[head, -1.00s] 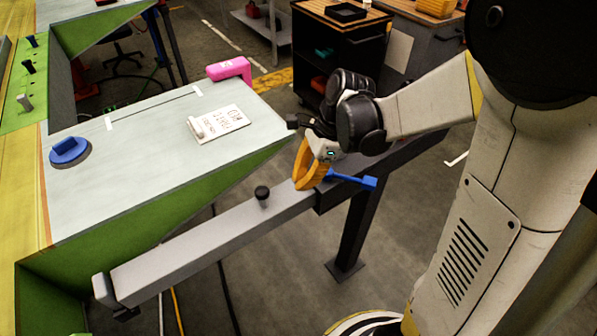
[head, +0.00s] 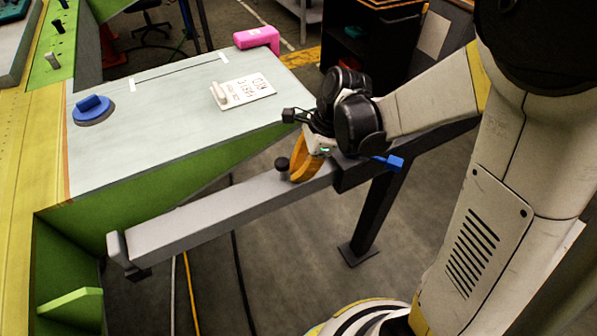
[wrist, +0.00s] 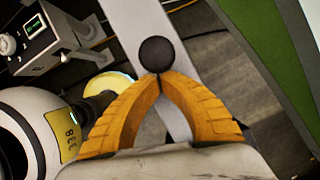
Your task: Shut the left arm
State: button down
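The left arm is a long pale grey beam (head: 215,213) running from a dark post at the right to an end pad (head: 117,248) at the left, beside the green-sided table. A black round knob (head: 281,163) stands on its top; it also shows in the wrist view (wrist: 157,53). A blue lever (head: 395,162) sits at the post end, partly behind my gripper. My gripper (head: 296,178) has orange fingers and is just right of the knob, over the beam. In the wrist view the fingertips (wrist: 158,80) meet, with the knob just beyond them; contact is unclear.
The wing panel (head: 170,130) carries a blue-handled disc (head: 92,108), a white lettered plate (head: 242,91) and a pink block (head: 257,40). The dark post (head: 372,220) stands on the floor. Cables lie under the beam. A dark cart (head: 370,40) is behind.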

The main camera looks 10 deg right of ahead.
aim_at(272, 193)
jog(key=s+a, duration=0.1)
jog(key=a, duration=0.2)
jog(key=s+a, duration=0.1)
jog(key=a, duration=0.6)
jog(key=shift+s+a, duration=0.15)
jog(key=shift+s, duration=0.25)
jog(key=shift+d, duration=0.5)
jog(key=d, duration=0.3)
jog(key=shift+d+r, duration=0.15)
jog(key=shift+d, duration=0.05)
jog(key=p+v, duration=0.3)
jog(key=v, duration=0.6)
jog(key=shift+r, duration=0.35)
jog(key=shift+s, duration=0.1)
